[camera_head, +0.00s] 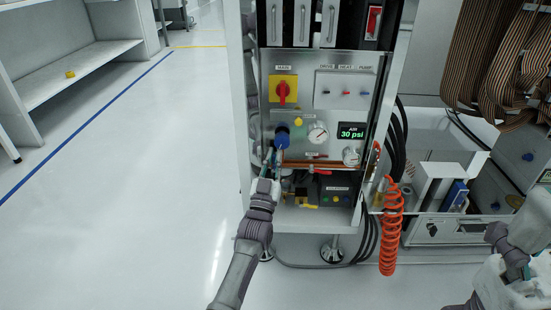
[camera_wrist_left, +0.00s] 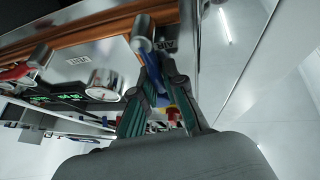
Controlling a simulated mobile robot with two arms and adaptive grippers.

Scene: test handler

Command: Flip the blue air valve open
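A narrow blue piece (camera_wrist_left: 148,72), which looks like the air valve's handle, shows at the fingertips beside a silver cylinder end (camera_wrist_left: 142,32). Whether the fingers grip it is unclear. In the head view the fingers hide the blue handle. My right gripper (camera_head: 525,271) is at the lower right, away from the panel, its fingers mostly hidden.
A copper pipe (camera_head: 311,164) runs across the panel, with a red handle (camera_head: 320,172) below it. A pressure gauge (camera_head: 318,133) and an air display (camera_head: 352,132) reading 30 psi are to the right. A coiled orange hose (camera_head: 390,230) hangs at the right. The floor at left is clear.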

